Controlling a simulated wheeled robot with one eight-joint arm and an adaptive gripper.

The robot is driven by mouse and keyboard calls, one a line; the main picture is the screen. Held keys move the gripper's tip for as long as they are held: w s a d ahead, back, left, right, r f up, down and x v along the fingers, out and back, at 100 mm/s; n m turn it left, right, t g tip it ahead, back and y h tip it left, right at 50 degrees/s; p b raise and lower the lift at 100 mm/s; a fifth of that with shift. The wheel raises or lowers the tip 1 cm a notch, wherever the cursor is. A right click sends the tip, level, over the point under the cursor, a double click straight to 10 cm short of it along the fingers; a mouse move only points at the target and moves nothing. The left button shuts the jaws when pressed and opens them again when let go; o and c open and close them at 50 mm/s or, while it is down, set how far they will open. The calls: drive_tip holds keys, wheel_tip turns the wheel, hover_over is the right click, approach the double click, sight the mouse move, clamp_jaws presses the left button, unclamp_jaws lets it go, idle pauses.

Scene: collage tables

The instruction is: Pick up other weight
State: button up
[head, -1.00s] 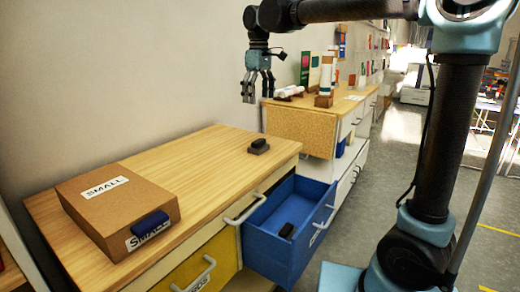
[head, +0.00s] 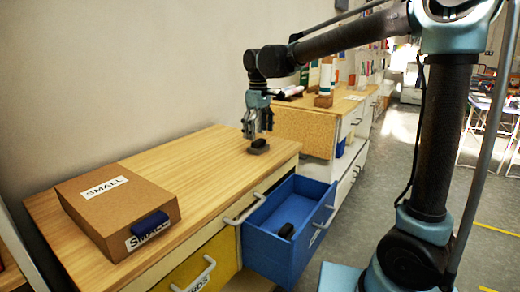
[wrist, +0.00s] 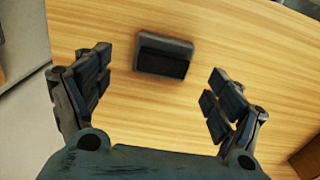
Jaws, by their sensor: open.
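A dark grey weight (head: 258,147) with a raised block on top sits on the wooden tabletop near its back right corner. It also shows in the wrist view (wrist: 164,57), lying beyond and between the fingertips. My gripper (head: 258,130) is open and empty, pointing down just above the weight; its fingers (wrist: 160,90) are spread to either side, apart from it. A second dark weight (head: 286,231) lies inside the open blue drawer (head: 268,243), near the drawer's front.
A brown cardboard box (head: 112,207) labelled SMALL, with a dark blue handle, stands on the left of the tabletop (head: 200,165). A yellow drawer (head: 210,262) is below. Another cabinet (head: 305,130) with items stands behind. The tabletop between box and weight is clear.

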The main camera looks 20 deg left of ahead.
sight(258, 141)
drive_tip(key=shift+s+f, duration=0.15)
drive_tip(key=shift+f, duration=2.2)
drive_tip(key=c, duration=1.6)
